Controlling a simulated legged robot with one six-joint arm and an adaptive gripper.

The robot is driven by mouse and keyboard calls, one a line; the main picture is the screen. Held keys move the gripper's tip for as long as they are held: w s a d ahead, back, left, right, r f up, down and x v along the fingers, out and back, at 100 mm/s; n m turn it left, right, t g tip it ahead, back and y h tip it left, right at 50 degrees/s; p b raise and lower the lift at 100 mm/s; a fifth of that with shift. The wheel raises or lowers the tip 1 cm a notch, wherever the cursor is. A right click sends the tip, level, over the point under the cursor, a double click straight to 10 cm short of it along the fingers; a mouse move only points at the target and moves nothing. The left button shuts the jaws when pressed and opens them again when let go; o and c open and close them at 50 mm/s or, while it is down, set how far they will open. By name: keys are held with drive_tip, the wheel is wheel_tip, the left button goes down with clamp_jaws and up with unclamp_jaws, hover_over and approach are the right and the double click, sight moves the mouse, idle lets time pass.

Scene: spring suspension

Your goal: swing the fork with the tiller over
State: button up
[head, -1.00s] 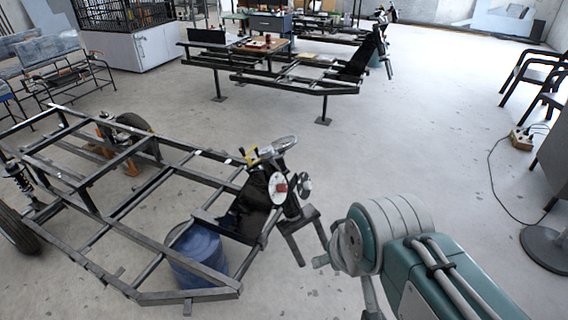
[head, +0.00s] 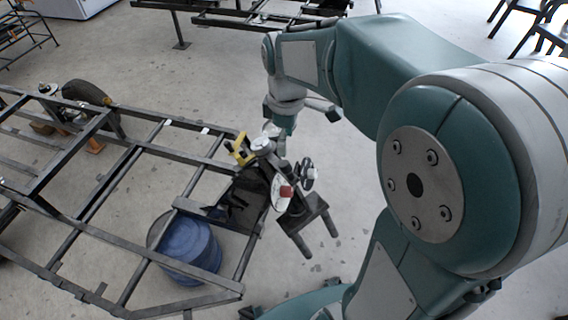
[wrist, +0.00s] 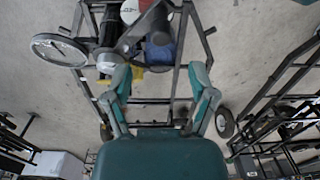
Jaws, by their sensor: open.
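The fork (head: 316,218) stands at the front end of a black tube frame in the head view, with a dark steering column above it. The tiller (head: 263,147), as far as I can tell the grey piece on the column's top, is partly hidden by my gripper (head: 283,126). In the wrist view my gripper (wrist: 160,78) is open, its two fingers well apart. The dark column top (wrist: 150,28) lies just beyond the fingertips. A yellow piece (wrist: 130,72) shows beside the left finger. I cannot tell whether anything touches.
The black frame (head: 140,146) spreads to the left. A blue drum (head: 186,250) stands inside its front end. A round disc (wrist: 59,50) sits left of the fingers in the wrist view. Another frame (head: 240,18) stands at the back. Bare floor lies between the frames.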

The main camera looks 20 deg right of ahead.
sight(285, 163)
drive_tip(key=f, duration=0.9)
drive_tip(key=shift+s+f, duration=0.15)
drive_tip(key=shift+s, duration=0.05)
clamp_jaws()
